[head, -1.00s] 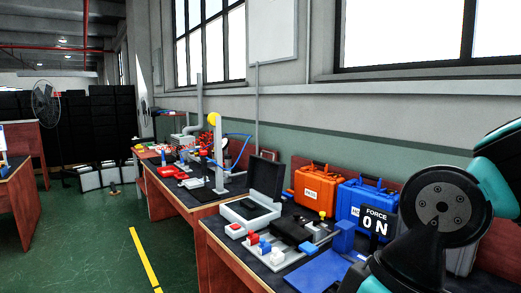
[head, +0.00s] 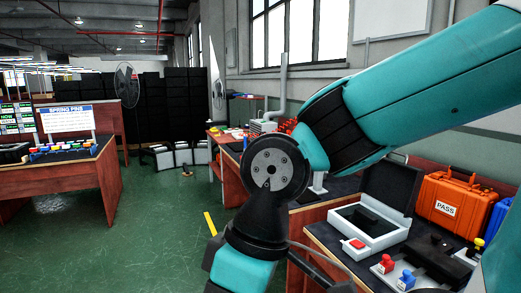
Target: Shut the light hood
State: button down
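The light hood appears to be the open case in the right part of the head view, with a pale grey base (head: 364,233) and a dark lid (head: 392,186). Its lid stands raised, tilted back, and a dark panel lies inside the base. A red button box (head: 353,245) sits at the base's front left. My arm crosses the middle of the view to the left of the case and reaches down past the bottom edge. My gripper is not in view.
An orange case (head: 447,205) marked PASS stands right of the hood, with a blue case (head: 495,220) beside it. Red and blue knobs (head: 388,263) stand in front. A spring pins table (head: 64,175) is at the left. The green floor (head: 130,230) between is open.

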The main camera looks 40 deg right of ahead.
aim_at(397, 185)
jog(key=i, duration=1.65)
jog(key=z, duration=1.2)
jog(key=i, duration=1.2)
jog(key=z, duration=0.9)
